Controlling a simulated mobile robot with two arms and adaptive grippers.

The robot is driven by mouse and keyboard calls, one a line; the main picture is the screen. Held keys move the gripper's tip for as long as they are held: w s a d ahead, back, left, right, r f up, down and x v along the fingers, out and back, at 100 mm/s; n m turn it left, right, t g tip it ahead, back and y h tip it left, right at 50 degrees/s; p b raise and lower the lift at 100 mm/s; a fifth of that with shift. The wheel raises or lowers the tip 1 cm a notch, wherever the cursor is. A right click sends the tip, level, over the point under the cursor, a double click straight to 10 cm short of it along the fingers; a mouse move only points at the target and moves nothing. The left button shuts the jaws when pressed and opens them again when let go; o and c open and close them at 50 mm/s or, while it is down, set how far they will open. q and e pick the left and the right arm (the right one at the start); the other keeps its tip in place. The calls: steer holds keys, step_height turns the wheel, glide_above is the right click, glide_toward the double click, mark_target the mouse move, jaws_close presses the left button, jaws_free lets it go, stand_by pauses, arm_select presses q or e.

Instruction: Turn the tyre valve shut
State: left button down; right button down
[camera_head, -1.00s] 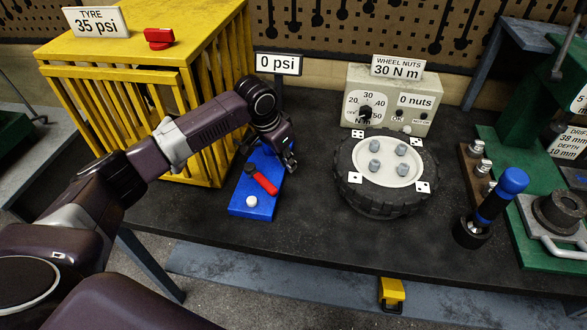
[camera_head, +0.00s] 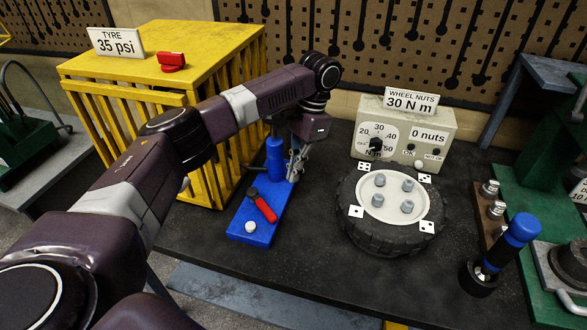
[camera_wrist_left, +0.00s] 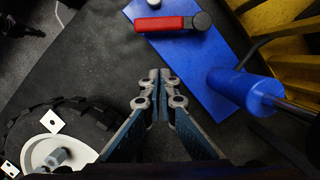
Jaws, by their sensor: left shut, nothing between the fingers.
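A red lever (camera_head: 262,204) with a dark pivot end lies on the blue base plate (camera_head: 246,226) of a blue cylinder (camera_head: 275,158). The lever also shows in the left wrist view (camera_wrist_left: 165,24). A separate red knob (camera_head: 172,61) sits on top of the yellow cage (camera_head: 205,42). I cannot tell for sure which of the two is the tyre valve. My left gripper (camera_head: 295,172) is shut and empty, just right of the blue cylinder and apart from the lever. In the left wrist view its fingertips (camera_wrist_left: 160,78) meet below the lever. My right gripper is out of view.
A tyre (camera_head: 392,240) with a white hub and several nuts lies right of the blue plate, before a dial box (camera_head: 440,128). A white button (camera_head: 250,227) is on the plate. A blue-handled tool (camera_head: 505,245) stands at right. Dark bench lies between plate and tyre.

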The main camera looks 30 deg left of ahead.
mark_target(262, 208)
arm_select(q)
steer(key=p+x, duration=0.1)
steer(key=x, duration=0.4)
steer(key=shift+s+a+f+p, duration=0.1)
steer(key=shift+f+p, duration=0.25)
steer(key=shift+p, duration=0.05)
steer(key=s+p, duration=0.1)
steer(key=s+a+p, duration=0.1)
steer(key=shift+s+a+f, duration=0.1)
steer(key=shift+s+f, duration=0.15)
steer(key=shift+s, duration=0.05)
steer(key=shift+s+a+f, duration=0.1)
steer(key=shift+s+a, duration=0.15)
steer(key=shift+s, duration=0.35)
steer(key=shift+w, duration=0.1)
steer(key=shift+f, duration=0.1)
